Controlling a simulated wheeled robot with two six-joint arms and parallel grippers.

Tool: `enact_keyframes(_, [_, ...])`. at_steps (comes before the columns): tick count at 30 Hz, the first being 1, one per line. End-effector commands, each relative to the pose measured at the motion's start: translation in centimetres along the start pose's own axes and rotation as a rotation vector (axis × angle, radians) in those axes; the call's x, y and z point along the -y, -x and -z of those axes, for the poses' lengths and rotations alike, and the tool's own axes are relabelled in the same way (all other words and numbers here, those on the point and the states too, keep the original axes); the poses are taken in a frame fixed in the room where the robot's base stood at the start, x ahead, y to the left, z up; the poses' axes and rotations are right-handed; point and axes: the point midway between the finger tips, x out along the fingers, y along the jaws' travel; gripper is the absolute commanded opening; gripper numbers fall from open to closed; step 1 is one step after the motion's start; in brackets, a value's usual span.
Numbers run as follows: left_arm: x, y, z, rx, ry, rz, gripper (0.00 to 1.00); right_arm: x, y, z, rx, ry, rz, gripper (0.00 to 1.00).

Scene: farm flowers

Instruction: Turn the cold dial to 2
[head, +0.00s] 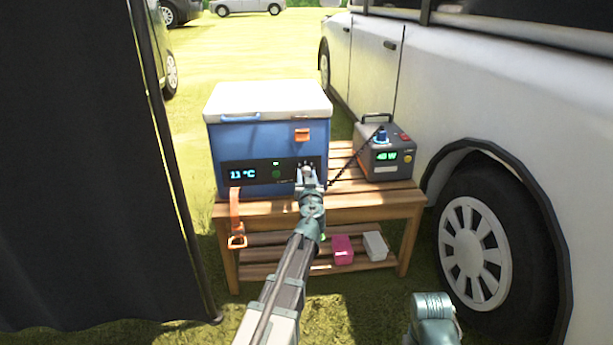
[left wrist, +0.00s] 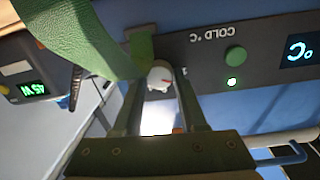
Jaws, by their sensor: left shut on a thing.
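The blue cool box (head: 230,140) with a white lid stands on a wooden slatted table. Its dark front panel carries a lit temperature display (head: 243,174) and a green button (head: 276,174). The cold dial (left wrist: 160,77) is a pale knob with a red mark, below the "COLD °C" lettering in the upside-down left wrist view. My left gripper (head: 309,177) is at the right end of the panel, its fingers closed around the dial. My right gripper is out of view; only part of my right arm shows.
A grey power unit (head: 384,155) with a lit display stands right of the cool box, with a dark cable between them. An orange strap (head: 236,222) hangs at the table's left. A pink box (head: 342,249) and a white box (head: 375,245) sit on the lower shelf.

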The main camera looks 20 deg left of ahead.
Motion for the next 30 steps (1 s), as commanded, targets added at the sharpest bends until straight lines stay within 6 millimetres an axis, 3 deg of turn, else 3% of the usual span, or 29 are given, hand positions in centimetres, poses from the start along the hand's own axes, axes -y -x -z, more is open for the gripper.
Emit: enact_keyframes(30, [-0.21,0.00,0.09,0.054,-0.962,0.011,0.00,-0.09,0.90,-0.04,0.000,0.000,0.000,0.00])
